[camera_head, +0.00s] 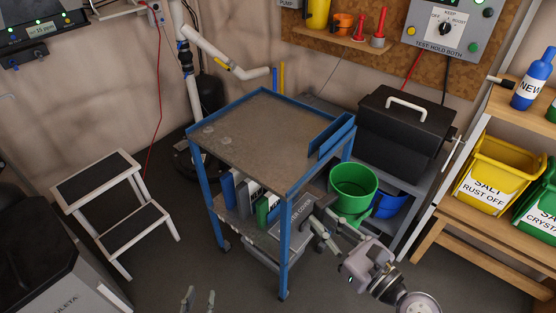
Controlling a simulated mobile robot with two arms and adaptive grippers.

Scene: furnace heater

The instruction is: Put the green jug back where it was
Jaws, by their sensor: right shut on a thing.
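The green jug (353,188) is an open-topped, round container. It is upright between the blue cart and the grey shelf unit, beside a blue bucket. My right gripper (324,228) reaches in from the lower right and is shut at the jug's lower left side. The exact contact is small and partly hidden, and I cannot tell whether the jug's base rests on anything. My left gripper (198,299) shows only its two fingertips at the bottom edge, apart, with nothing between them.
The blue bucket (391,206) is behind the jug. A black box (405,128) sits on the shelf unit. A step stool (105,190) stands left; yellow and green bins are right.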

